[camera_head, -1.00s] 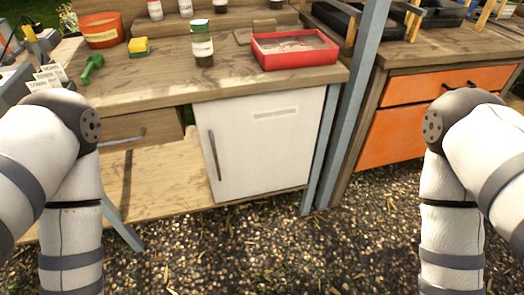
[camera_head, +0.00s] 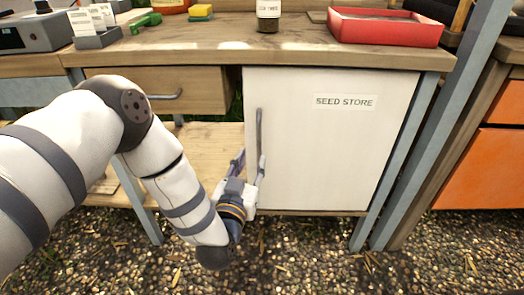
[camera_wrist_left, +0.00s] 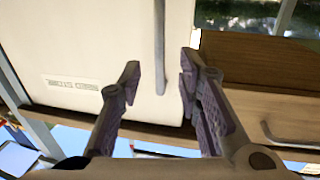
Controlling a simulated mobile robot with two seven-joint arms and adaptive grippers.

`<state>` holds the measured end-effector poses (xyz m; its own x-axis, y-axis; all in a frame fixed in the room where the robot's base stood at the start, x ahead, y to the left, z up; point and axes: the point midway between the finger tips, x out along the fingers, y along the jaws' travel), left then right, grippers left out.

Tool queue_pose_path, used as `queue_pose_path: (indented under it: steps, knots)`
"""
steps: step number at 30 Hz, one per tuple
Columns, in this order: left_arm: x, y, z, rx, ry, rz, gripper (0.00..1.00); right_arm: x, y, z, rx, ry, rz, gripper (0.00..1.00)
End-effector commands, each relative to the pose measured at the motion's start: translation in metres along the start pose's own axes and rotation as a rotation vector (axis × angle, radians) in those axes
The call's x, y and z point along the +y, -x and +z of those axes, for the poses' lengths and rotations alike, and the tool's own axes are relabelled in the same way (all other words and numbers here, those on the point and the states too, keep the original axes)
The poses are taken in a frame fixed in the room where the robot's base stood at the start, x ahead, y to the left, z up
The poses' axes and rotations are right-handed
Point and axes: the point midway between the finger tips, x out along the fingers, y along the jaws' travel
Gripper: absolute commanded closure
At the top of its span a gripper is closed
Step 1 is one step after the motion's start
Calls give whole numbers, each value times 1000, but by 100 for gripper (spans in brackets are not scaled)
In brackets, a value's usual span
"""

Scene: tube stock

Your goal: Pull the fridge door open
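The white fridge door (camera_head: 330,155), labelled "SEED STORE", is closed under the bench. Its dark vertical bar handle (camera_head: 259,135) runs along the door's left edge. My left gripper (camera_head: 250,165) is at the lower part of the handle, fingers pointing up toward it. I see clear gaps beside the handle. My right gripper is not in view.
A wooden drawer (camera_head: 165,90) with a bar handle sits left of the fridge. The bench top (camera_head: 220,38) holds a red tray (camera_head: 385,27) and a jar (camera_head: 268,12). A blue-grey post (camera_head: 440,130) stands to the right. Gravel (camera_head: 300,250) in front is free.

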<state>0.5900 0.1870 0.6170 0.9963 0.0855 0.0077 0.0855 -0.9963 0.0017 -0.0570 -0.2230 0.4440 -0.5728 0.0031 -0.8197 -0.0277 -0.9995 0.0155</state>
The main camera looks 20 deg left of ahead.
Motion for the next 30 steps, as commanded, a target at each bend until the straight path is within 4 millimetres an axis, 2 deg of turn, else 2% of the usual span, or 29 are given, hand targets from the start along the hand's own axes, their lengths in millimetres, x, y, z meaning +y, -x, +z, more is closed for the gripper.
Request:
queue_pose_path:
  steps: [3, 6, 12, 20, 21, 25, 30]
  knots:
    - [-1, -31, 3, 0, -1, -2, 68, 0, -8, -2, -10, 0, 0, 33]
    - [-1, -54, 4, -2, -1, -1, 68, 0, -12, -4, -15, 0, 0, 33]
    - [0, -80, 3, -6, 0, 1, 68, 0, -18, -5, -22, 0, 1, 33]
    - [0, -83, 2, -7, 0, 2, 68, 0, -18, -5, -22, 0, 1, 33]
    - [0, -83, 2, -7, 0, 2, 71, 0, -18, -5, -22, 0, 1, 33]
    - [0, -83, 2, -7, 0, 2, 100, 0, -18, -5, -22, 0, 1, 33]
    - [0, -83, 3, -8, 0, 2, 100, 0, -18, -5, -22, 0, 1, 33]
